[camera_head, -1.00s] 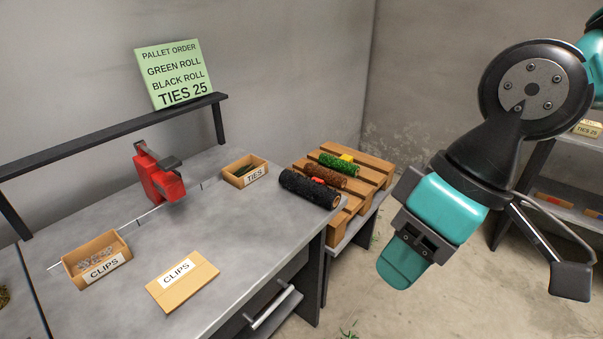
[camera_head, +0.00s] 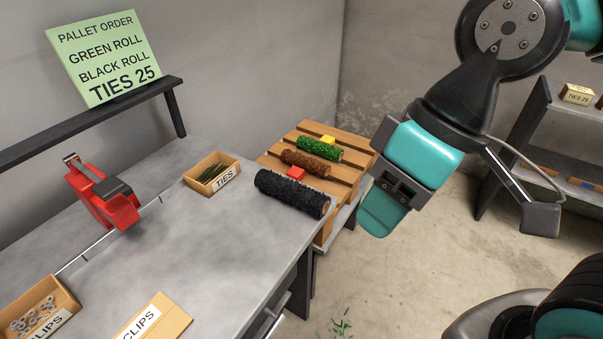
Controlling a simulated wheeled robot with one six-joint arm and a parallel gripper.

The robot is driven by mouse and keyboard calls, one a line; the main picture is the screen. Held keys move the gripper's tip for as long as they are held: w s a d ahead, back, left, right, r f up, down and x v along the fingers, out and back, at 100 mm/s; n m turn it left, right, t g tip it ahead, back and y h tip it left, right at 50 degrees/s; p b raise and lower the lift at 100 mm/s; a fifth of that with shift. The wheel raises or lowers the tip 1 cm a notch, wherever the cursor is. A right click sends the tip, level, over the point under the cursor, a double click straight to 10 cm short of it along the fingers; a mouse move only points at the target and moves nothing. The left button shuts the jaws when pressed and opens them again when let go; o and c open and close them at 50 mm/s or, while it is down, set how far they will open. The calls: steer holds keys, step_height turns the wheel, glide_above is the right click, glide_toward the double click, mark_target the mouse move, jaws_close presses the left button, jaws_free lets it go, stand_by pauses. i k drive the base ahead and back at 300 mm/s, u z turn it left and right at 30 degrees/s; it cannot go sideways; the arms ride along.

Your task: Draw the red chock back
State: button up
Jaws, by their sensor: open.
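The red chock (camera_head: 296,172) is a small block on the wooden pallet (camera_head: 276,162). It sits between the brown roll (camera_head: 307,162) and the black roll (camera_head: 291,194), near their middles; its lower part is hidden behind the black roll. A green roll (camera_head: 317,148) lies farther back, with a yellow chock (camera_head: 328,139) behind it. My gripper (camera_head: 384,208) is open and empty, held in the air to the right of the pallet, fingers pointing down, well apart from the chock.
The grey workbench (camera_head: 215,245) at left carries a ties box (camera_head: 212,173), a clips box (camera_head: 38,310), and a red tool (camera_head: 103,196). An order sign (camera_head: 105,57) stands on the bench's rail. A shelf (camera_head: 560,140) stands at right. Floor between is mostly clear.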

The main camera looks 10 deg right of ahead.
mark_target(296, 173)
steer(key=k, duration=1.3)
steer(key=z, duration=0.75)
steer(key=i, duration=1.25)
steer(key=z, duration=0.4)
steer(key=i, duration=0.8)
steer(key=u, duration=1.2)
steer(key=i, duration=0.9)
steer(key=u, duration=0.85)
